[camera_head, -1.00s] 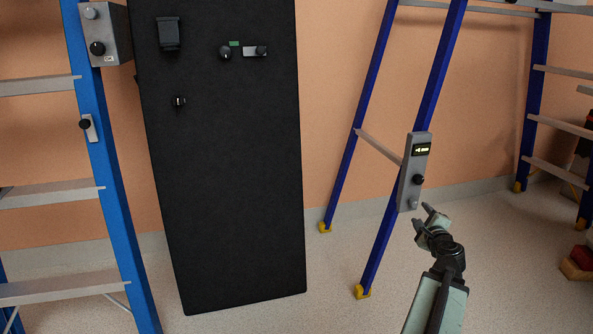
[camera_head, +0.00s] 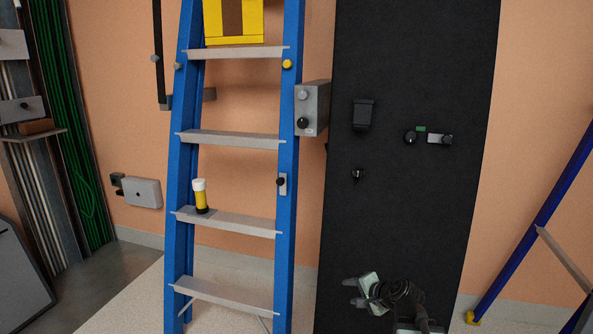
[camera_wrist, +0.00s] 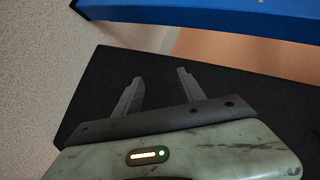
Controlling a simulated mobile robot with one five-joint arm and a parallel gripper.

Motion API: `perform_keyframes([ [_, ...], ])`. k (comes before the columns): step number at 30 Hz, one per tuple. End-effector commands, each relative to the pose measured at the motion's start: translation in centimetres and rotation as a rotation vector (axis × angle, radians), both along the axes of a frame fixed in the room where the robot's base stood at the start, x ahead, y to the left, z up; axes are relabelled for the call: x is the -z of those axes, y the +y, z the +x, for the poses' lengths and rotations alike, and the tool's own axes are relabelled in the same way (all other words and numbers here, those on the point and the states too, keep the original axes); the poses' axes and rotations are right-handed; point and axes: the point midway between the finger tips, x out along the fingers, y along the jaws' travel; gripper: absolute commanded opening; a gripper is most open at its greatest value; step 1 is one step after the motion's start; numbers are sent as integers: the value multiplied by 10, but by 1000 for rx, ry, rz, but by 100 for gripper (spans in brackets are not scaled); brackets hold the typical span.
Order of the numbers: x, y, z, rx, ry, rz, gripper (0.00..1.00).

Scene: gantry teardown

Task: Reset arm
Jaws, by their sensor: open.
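My gripper (camera_head: 352,292) is at the bottom of the head view, in front of the lower part of a tall black panel (camera_head: 400,210). Its two fingers point left and are apart, with nothing between them. In the wrist view my gripper (camera_wrist: 155,85) also shows open and empty, with the black panel (camera_wrist: 95,85) behind the fingers. A blue rail (camera_wrist: 220,15) crosses the top of that view. Part of my arm is cut off by the bottom edge of the head view.
A blue ladder (camera_head: 286,160) with grey steps stands left of the panel. A yellow cylinder with a white top (camera_head: 200,197) stands on one step. A grey box with knobs (camera_head: 312,108) is on the ladder's right rail. Another blue ladder (camera_head: 540,220) is at the right.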

Motion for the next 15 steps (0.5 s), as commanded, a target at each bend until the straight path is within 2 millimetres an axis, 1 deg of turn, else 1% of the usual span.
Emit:
perform_keyframes([
  [1, -2, 31, -9, -95, 36, -68, 47],
  [3, 8, 62, -27, -227, 94, -179, 47],
  [5, 18, 82, -47, -351, 153, -291, 47],
  [6, 26, 90, -62, -438, 199, -374, 47],
  [7, 33, 91, -75, -504, 240, -441, 47],
  [8, 40, 87, -87, -560, 283, -503, 47],
  [9, 50, 74, -101, -617, 337, -572, 47],
  [10, 55, 64, -110, -651, 376, -614, 47],
  [13, 64, 33, -143, -780, 510, -737, 47],
  [14, 65, 25, -153, -828, 552, -766, 47],
  [15, 65, 22, -167, -917, 582, -781, 47],
])
